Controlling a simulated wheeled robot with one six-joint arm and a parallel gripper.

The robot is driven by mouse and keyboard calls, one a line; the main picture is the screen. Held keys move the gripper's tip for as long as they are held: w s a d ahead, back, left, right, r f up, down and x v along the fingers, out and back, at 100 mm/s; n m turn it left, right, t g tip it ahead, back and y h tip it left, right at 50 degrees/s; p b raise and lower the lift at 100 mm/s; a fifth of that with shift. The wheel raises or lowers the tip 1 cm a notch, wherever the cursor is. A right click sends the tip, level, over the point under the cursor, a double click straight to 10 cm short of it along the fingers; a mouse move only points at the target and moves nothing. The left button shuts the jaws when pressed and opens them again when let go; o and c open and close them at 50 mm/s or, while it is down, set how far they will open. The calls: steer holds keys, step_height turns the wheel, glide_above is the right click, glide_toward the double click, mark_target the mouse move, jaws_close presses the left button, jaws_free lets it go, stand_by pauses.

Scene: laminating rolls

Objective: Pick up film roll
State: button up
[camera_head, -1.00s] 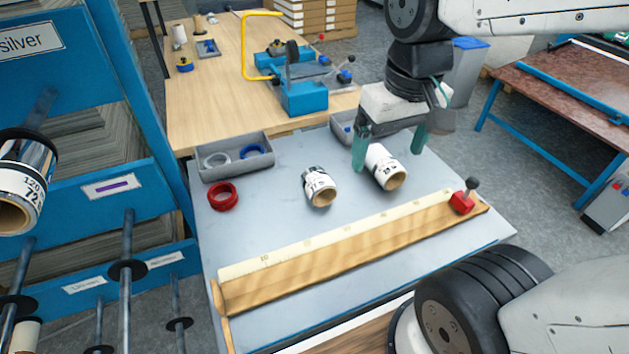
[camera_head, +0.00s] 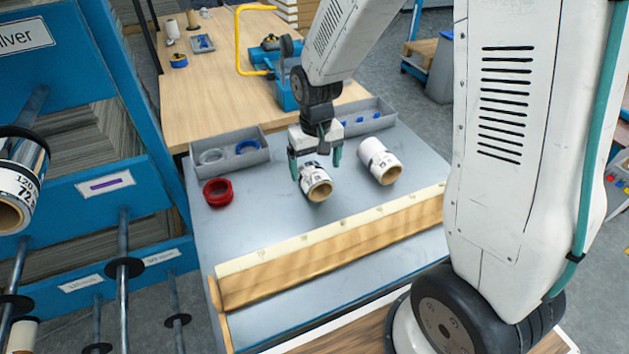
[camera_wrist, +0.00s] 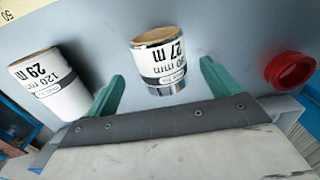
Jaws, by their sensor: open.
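Two film rolls lie on the grey worktable. The nearer-left one is a silver film roll (camera_head: 316,182) with a white label; in the wrist view this roll (camera_wrist: 160,62) reads "27 m". The other is a white film roll (camera_head: 379,160), and in the wrist view this roll (camera_wrist: 50,84) reads "120 mm 29 m". My gripper (camera_head: 315,172) is open above the silver roll, with its green fingers to either side of it. In the wrist view my gripper (camera_wrist: 158,85) has the silver roll between its fingertips, with gaps on both sides. Whether the fingers reach down beside it I cannot tell.
A red ring (camera_head: 218,192) lies left of the silver roll; it also shows in the wrist view (camera_wrist: 289,70). Grey bins (camera_head: 232,157) stand at the table's back edge. A wooden ruler bar (camera_head: 330,255) crosses the front. A blue rack (camera_head: 110,190) stands at the left.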

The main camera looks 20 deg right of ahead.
mark_target(314, 171)
step_height(314, 171, down, 5)
steer(key=shift+w+a+f, duration=0.1)
steer(key=shift+w+f, duration=0.05)
steer(key=shift+f, duration=0.05)
steer(key=shift+c, duration=0.2)
steer(key=c, duration=1.1)
steer(key=shift+o, duration=0.2)
